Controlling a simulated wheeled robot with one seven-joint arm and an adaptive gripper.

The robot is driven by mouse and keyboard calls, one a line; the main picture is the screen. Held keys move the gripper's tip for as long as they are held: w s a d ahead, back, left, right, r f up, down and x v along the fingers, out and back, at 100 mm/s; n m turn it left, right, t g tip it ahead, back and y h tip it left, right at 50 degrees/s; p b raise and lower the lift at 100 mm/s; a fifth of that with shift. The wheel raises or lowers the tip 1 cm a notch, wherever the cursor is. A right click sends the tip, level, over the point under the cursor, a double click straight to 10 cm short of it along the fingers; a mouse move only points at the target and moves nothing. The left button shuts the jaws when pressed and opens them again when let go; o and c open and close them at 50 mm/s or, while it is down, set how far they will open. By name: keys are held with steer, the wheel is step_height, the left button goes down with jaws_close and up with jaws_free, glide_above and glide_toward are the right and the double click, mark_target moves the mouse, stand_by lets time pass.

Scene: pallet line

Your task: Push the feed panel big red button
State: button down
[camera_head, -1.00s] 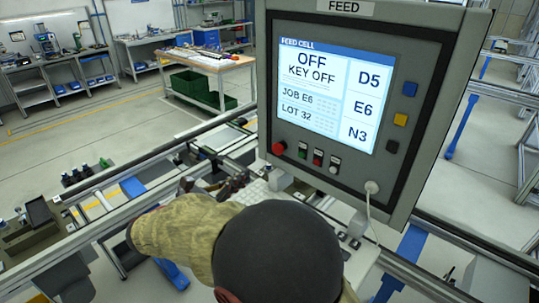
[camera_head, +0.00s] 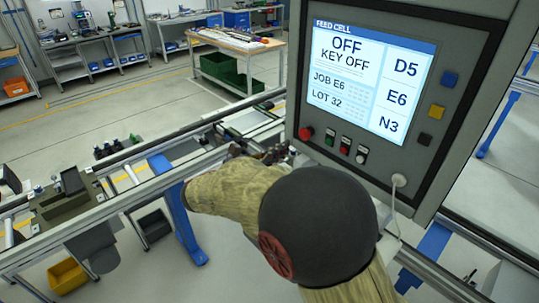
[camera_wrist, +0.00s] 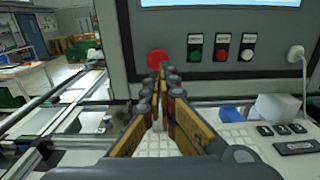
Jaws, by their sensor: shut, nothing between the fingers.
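The feed panel (camera_head: 300,170) is a grey box with a lit screen (camera_head: 370,75) reading "OFF KEY OFF". Its big red button (camera_head: 306,133) is at the panel's lower left corner. In the wrist view the big red button (camera_wrist: 157,58) shows just beyond and above my fingertips, partly covered by them. My gripper (camera_wrist: 165,75) is shut and empty, pointing at the panel. In the head view my gripper (camera_head: 262,153) is just left of and below the button, partly hidden by my arm. I cannot tell whether the tips touch the button.
Small green (camera_wrist: 195,53), red (camera_wrist: 221,53) and white (camera_wrist: 246,54) buttons sit right of the big one. A white plug and cable (camera_wrist: 295,52) hang further right. A keyboard (camera_wrist: 245,138) lies below. Conveyor rails (camera_head: 140,185) run to the left.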

mark_target(303, 136)
steer(key=x, duration=0.6)
steer(key=shift+w+d, duration=0.2)
steer(key=shift+p+x, duration=0.45)
steer(key=shift+x, duration=0.35)
steer(key=shift+r, duration=0.15)
steer(key=shift+s+a, duration=0.3)
steer(key=shift+a, duration=0.05)
steer(key=v, duration=1.3)
steer(key=shift+s+a, duration=0.2)
